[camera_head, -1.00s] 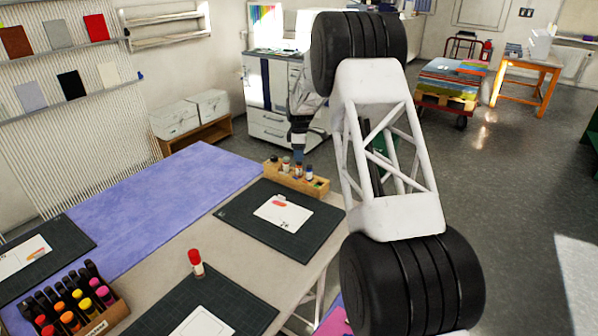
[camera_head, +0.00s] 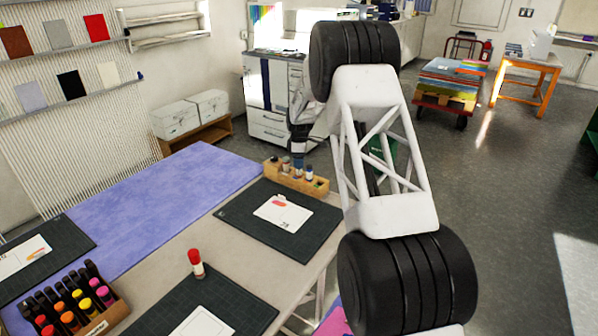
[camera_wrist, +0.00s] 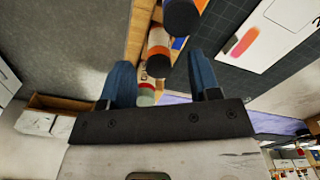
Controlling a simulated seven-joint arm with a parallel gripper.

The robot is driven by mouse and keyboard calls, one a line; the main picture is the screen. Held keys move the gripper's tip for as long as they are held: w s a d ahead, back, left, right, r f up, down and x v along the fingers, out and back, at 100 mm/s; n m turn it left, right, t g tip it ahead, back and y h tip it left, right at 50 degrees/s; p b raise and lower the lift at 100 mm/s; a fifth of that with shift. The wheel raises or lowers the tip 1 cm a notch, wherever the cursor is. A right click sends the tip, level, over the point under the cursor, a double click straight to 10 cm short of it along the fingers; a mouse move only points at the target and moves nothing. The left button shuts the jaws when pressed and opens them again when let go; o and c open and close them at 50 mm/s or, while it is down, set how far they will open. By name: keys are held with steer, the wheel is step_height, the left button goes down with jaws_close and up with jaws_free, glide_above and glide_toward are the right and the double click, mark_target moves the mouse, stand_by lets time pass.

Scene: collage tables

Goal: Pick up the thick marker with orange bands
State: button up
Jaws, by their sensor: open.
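Several thick dark-capped markers stand in a wooden holder (camera_head: 312,188) at the far edge of the table. In the wrist view, one marker (camera_wrist: 158,65) with a dark cap and an orange band lies in line with the gap between my fingers. Another dark-capped marker (camera_wrist: 180,16) is just beyond it, and a marker with a red and pale green end (camera_wrist: 146,96) shows closer to my palm. My gripper (camera_wrist: 160,78) is open, its blue fingers apart. In the head view it is just behind the holder, its fingertips hard to make out.
Dark cutting mats with cards, one here (camera_head: 235,215), lie on the table. A red-capped tube (camera_head: 195,262) stands near the front. A box of several colourful markers (camera_head: 105,322) is at front left. The purple cloth (camera_head: 160,205) is clear.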

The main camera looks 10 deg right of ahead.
mark_target(299, 178)
steer(key=shift+f, duration=1.95)
steer(key=shift+c, duration=0.3)
steer(key=c, duration=0.9)
steer(key=shift+r, duration=0.15)
step_height(299, 178, up, 10)
steer(key=shift+f, duration=0.15)
